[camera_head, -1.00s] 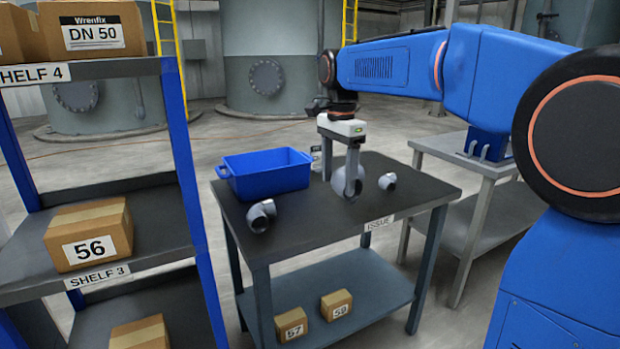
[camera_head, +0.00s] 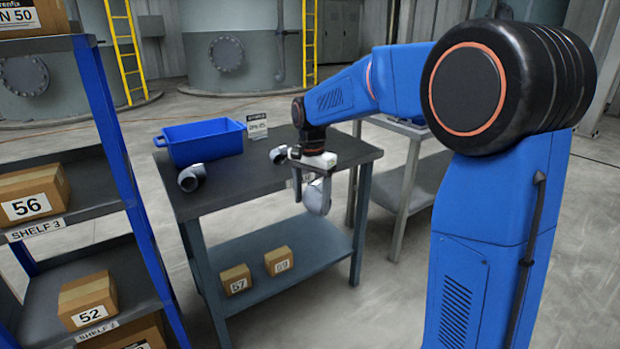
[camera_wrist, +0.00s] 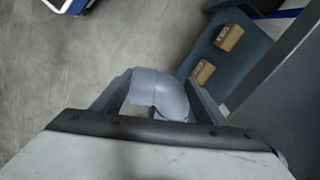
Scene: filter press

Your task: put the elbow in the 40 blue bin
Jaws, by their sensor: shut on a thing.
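My gripper (camera_head: 308,188) is shut on a grey pipe elbow (camera_head: 318,197), held in the air off the near right edge of the table. In the wrist view the elbow (camera_wrist: 160,92) sits between the two fingers (camera_wrist: 160,95), with floor beyond it. The blue bin (camera_head: 203,142) stands on the back left of the dark table, left of and beyond my gripper. No 40 is readable on it, and its inside floor is hidden. A small sign (camera_head: 257,129) stands at its right; its text is too small to read surely.
Two more grey elbows lie on the table, one in front of the bin (camera_head: 192,177), one farther right (camera_head: 278,153). The table (camera_head: 240,182) has boxes (camera_head: 236,279) on its lower shelf. A shelf rack (camera_head: 112,150) with boxes stands left.

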